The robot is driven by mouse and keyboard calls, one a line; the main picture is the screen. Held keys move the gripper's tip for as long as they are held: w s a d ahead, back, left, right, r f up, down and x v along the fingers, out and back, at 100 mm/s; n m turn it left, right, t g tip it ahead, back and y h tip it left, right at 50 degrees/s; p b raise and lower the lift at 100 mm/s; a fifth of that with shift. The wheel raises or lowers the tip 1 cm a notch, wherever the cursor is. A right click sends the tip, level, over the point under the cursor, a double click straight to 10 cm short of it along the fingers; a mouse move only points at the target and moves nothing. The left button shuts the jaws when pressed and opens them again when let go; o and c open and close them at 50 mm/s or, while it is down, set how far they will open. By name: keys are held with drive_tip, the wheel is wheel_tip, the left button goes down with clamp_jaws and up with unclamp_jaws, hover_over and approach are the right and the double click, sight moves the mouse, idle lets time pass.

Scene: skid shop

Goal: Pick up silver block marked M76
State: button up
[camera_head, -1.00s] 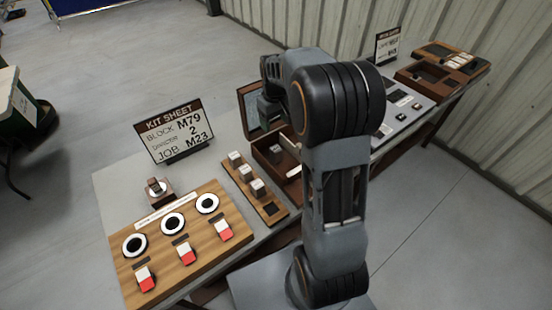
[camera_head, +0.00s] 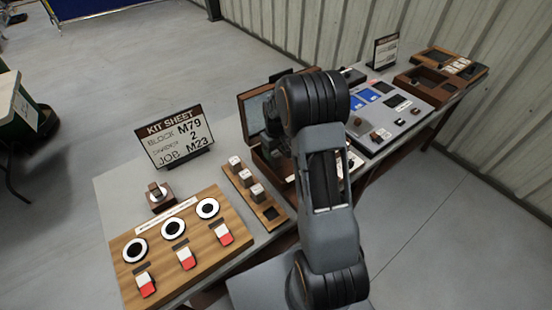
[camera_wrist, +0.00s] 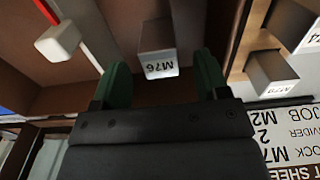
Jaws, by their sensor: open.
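In the wrist view, the silver block marked M76 (camera_wrist: 157,62) sits inside the open brown box (camera_wrist: 110,20), its label upside down to me. My gripper (camera_wrist: 160,66) is open, with its two green fingers apart and the block's near end roughly centred between the tips. I cannot tell whether either finger touches it. In the head view, my arm hides the block and much of the box, whose raised lid (camera_head: 243,112) stands open.
A white piece (camera_wrist: 58,40) lies left of the block. A block marked M79 (camera_wrist: 275,75) and others stand in the wooden rack (camera_head: 235,183) beside the box. A kit sheet sign (camera_head: 174,137) and a switch board (camera_head: 195,240) are further left.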

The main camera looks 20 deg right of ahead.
sight(276, 162)
drive_tip(key=shift+f, duration=1.35)
